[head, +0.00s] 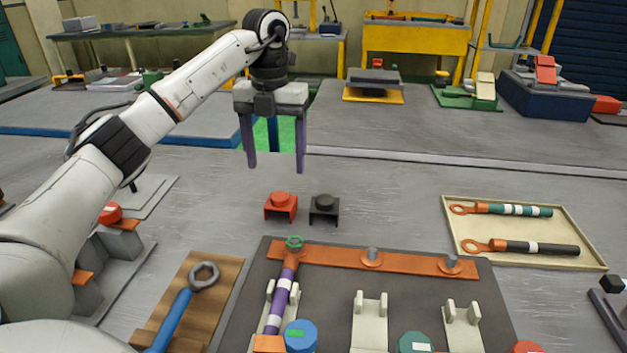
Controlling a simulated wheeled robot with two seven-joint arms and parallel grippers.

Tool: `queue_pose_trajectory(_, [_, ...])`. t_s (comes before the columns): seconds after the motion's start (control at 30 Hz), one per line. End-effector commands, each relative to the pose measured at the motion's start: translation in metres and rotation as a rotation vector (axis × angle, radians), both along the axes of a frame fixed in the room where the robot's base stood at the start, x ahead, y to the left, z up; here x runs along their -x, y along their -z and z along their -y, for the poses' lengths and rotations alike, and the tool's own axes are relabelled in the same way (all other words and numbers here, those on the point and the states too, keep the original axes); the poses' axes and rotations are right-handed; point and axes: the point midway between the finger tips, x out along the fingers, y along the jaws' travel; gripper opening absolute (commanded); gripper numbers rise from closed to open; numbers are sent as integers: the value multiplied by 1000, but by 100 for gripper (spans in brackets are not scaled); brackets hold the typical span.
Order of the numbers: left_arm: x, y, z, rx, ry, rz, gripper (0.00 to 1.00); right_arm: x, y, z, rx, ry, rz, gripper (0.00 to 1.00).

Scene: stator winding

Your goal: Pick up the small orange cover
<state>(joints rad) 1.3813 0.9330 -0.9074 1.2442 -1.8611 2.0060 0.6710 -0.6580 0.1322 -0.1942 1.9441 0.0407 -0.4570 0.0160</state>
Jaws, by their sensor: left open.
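The small orange cover (281,206), a red-orange bracket-like piece with a round knob on top, stands on the grey table just behind the dark mat. A black cover (324,208) of the same shape stands close to its right, with a small gap between them. My left gripper (276,167) is above and a little behind the orange cover in the picture, its two purple fingers pointing down. It is open, with nothing between the fingers. My right gripper is not in view.
A dark mat (335,290) in front bears an orange strip (330,255), pale holders and a purple-handled tool (281,300). A beige tray (597,262) with two ring-ended tools is at right. A wooden board (225,285) with a blue-handled wrench lies left. Table behind the covers is clear.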

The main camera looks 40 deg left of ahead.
Motion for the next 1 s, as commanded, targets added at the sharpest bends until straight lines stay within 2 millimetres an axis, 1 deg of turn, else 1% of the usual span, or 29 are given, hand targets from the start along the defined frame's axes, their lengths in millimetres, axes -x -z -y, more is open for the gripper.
queue_pose_trajectory(0.07, [1,7,-2,-3,-5,-5,70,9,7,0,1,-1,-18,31])
queue_pose_trajectory(0.2, [2,29,-2,-5,-5,-6,70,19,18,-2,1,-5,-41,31])
queue_pose_trajectory(0.33, [1,44,-2,-4,-5,-4,70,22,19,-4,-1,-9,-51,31])
queue_pose_trajectory(0.47, [1,52,-1,-4,-3,-3,70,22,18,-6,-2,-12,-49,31])
queue_pose_trajectory(0.53, [0,59,0,-4,-3,-4,70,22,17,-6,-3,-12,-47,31])
queue_pose_trajectory(0.7, [-3,85,4,-4,-3,-6,70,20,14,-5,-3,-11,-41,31])
queue_pose_trajectory(0.8, [-3,97,3,-4,-3,-4,70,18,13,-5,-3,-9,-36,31])
queue_pose_trajectory(0.9, [-3,102,3,-4,-3,-2,70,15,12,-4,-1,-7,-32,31])
queue_pose_trajectory(1.0, [-3,102,3,-4,-3,-1,70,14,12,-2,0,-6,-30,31])
